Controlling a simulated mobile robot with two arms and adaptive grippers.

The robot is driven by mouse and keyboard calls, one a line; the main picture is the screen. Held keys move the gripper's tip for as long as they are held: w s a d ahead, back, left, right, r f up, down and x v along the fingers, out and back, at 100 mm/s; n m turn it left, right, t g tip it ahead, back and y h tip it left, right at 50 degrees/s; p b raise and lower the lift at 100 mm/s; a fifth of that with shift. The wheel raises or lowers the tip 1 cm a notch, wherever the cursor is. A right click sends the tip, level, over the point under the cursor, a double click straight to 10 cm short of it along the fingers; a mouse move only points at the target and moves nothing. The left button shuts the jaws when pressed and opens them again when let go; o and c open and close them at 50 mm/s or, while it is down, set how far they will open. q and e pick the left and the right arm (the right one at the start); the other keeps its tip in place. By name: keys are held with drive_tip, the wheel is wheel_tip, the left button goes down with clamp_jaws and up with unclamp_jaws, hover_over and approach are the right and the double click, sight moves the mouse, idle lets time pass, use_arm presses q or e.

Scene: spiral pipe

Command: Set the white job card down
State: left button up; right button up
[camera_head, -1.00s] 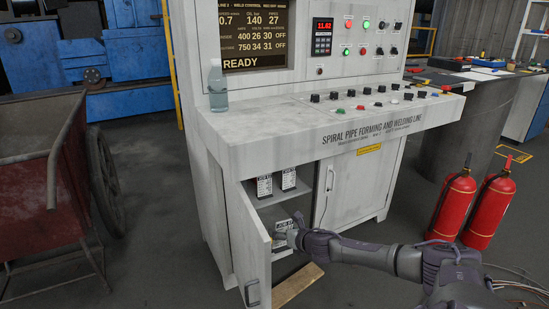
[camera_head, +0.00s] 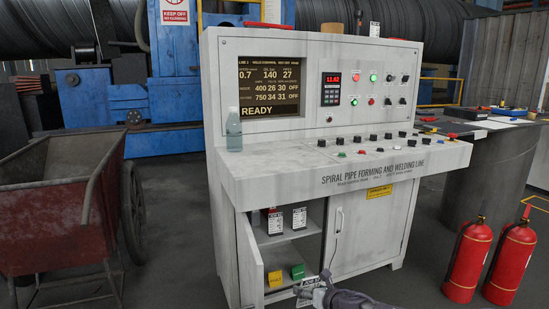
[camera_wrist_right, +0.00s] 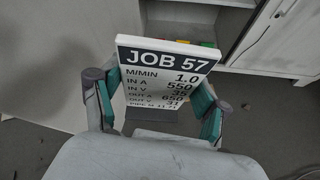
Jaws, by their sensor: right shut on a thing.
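The white job card (camera_wrist_right: 165,68), marked JOB 57 with rows of figures, stands tilted between the fingers of my right gripper (camera_wrist_right: 155,102) in the right wrist view. The gripper is shut on it. In the head view the card (camera_head: 307,289) shows at the bottom edge, in front of the open cabinet, with the right gripper (camera_head: 325,295) partly cut off by the frame. I see no surface touching the card, but its lower part is hidden. My left gripper is not in view.
The cabinet door (camera_head: 249,262) hangs open on the left. Inside, two cards (camera_head: 299,218) stand on the upper shelf, and yellow (camera_head: 275,279) and green (camera_head: 297,271) blocks sit below. A red cart (camera_head: 60,205) is at left; two fire extinguishers (camera_head: 468,260) are at right.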

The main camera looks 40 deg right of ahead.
drive_tip(key=s+a+r+y, duration=0.1)
drive_tip(key=s+a+r, duration=0.2)
drive_tip(key=a, duration=0.8)
drive_tip(key=s+a+r+n, duration=0.1)
drive_tip(key=s+a+r, duration=0.3)
drive_tip(key=a+r, duration=0.3)
drive_tip(key=s+a+r+n+y, duration=0.1)
drive_tip(key=s+a+r, duration=0.3)
drive_tip(key=a, duration=1.2)
drive_tip(key=shift+a+r+y, duration=0.2)
drive_tip(key=shift+r+y, duration=0.1)
drive_tip(key=shift+r, duration=0.55)
drive_tip(key=shift+d, duration=0.25)
